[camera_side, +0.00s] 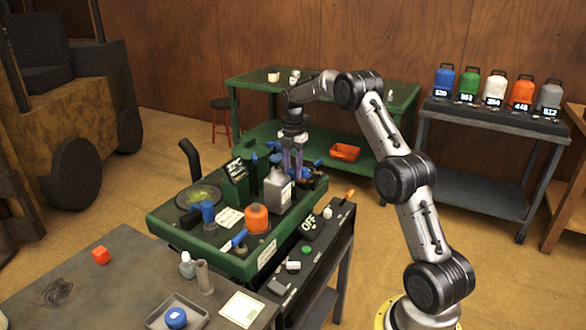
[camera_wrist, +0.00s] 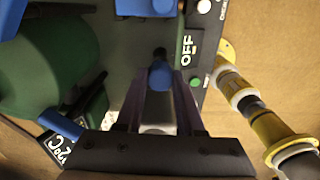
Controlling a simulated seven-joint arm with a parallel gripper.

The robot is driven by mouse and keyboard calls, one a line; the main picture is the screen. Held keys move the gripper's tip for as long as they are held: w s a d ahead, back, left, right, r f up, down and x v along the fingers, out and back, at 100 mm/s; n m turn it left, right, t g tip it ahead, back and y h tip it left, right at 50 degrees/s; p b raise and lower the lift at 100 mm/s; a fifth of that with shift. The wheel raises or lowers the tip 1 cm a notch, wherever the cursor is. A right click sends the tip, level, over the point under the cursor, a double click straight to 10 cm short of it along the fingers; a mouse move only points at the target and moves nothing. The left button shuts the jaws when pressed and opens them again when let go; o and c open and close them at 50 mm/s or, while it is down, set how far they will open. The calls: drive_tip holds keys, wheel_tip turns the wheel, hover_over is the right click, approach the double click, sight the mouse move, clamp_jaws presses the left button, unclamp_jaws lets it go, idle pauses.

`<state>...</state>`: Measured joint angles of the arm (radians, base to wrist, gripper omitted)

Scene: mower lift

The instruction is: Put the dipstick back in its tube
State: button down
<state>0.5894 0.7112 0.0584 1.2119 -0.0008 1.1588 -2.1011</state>
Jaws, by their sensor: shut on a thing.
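My gripper (camera_wrist: 160,78) is shut on a blue piece, which I take to be the dipstick's handle (camera_wrist: 159,76), in the wrist view. A dark round part shows just beyond it; I cannot tell whether this is the tube's mouth. In the side view my gripper (camera_side: 292,172) points down over the back right part of the green mower deck (camera_side: 190,236), behind a grey bottle (camera_side: 277,192). The dipstick's rod and the tube cannot be made out in either view, so I cannot tell whether the rod is in the tube.
An orange jar (camera_side: 257,219) and blue-handled parts (camera_side: 208,212) stand on the green deck. A black panel marked OFF (camera_side: 310,227) runs along its right side. A green rounded body (camera_wrist: 45,62) lies left of my fingers in the wrist view. A grey workbench (camera_side: 75,285) is at front left.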

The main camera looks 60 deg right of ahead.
drive_tip(key=shift+f, duration=1.2)
drive_tip(key=shift+c, duration=2.2)
unclamp_jaws()
drive_tip(key=shift+r, duration=4.05)
drive_tip(key=s+a+r, duration=0.1)
drive_tip(key=s+r, duration=0.1)
drive_tip(key=r, duration=0.7)
drive_tip(key=s+a+r, duration=0.2)
drive_tip(key=s+r, duration=0.1)
drive_tip(key=r, duration=0.6)
drive_tip(key=shift+a, duration=0.2)
